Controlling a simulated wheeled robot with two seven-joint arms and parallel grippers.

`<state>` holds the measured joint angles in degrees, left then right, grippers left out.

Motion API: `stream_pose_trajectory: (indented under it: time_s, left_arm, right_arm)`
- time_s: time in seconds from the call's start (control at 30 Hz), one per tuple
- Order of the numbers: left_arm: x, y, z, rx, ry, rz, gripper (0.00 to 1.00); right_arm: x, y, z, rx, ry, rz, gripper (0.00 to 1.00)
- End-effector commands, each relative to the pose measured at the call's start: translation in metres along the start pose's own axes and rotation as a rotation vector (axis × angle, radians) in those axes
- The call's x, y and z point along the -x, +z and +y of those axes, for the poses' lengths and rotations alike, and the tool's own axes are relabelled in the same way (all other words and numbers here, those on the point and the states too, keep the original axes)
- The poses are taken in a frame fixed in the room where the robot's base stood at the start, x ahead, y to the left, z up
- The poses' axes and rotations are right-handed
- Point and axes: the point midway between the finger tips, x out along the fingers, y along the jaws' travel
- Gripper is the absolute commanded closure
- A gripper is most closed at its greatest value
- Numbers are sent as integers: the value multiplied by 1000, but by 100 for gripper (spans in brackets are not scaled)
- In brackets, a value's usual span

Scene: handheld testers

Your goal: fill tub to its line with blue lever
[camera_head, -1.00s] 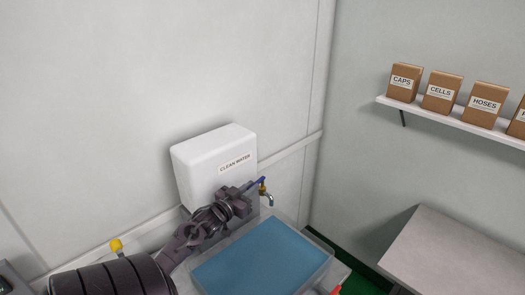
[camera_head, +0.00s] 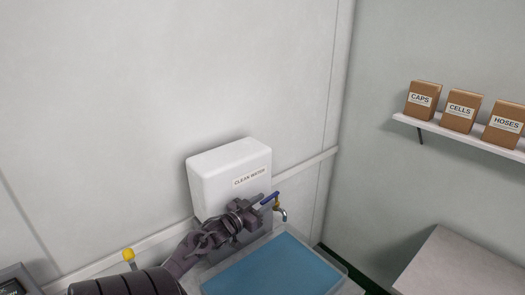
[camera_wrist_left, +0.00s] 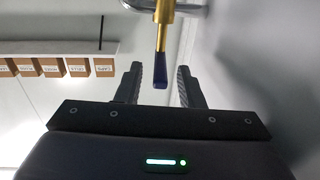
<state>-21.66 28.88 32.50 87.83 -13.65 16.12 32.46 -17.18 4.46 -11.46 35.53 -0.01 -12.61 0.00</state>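The white tank labelled CLEAN WATER (camera_head: 215,178) is against the wall. Its brass tap (camera_head: 276,206) has a metal spout (camera_head: 284,215) and a blue lever (camera_head: 270,198). A clear tub (camera_head: 318,247) below holds blue water (camera_head: 275,270); its fill line cannot be made out, nor can any stream from the spout. My left gripper (camera_head: 259,206) is at the lever. In the left wrist view, the left gripper (camera_wrist_left: 159,75) is open, with the blue lever (camera_wrist_left: 160,72) between its fingers and a gap on each side. My right gripper is not in view.
A shelf (camera_head: 450,134) with labelled boxes such as CAPS (camera_head: 422,100) is on the right wall. A grey table (camera_head: 465,265) stands at lower right. A yellow knob (camera_head: 128,254) and a dark device (camera_head: 14,286) are at lower left.

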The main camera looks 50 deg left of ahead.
Motion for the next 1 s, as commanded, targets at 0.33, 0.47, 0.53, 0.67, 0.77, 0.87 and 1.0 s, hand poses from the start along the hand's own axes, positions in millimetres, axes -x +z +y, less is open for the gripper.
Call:
stream_pose_trajectory:
  time_s: [0.33,0.47,0.53,0.67,0.77,0.87,1.0]
  left_arm:
    - [30,3,0,0,-1,-3,65]
    - [53,3,0,0,-1,-2,65]
    - [63,3,0,0,-1,-2,65]
    - [75,2,0,1,-1,-2,65]
    - [78,0,0,0,0,0,65]
    - [78,0,0,0,1,0,65]
    - [78,0,0,0,0,0,69]
  right_arm:
    - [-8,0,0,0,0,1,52]
    - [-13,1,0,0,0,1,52]
    - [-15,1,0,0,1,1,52]
    - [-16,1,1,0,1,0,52]
    - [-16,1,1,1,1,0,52]
    - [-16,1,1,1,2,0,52]
    - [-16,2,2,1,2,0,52]
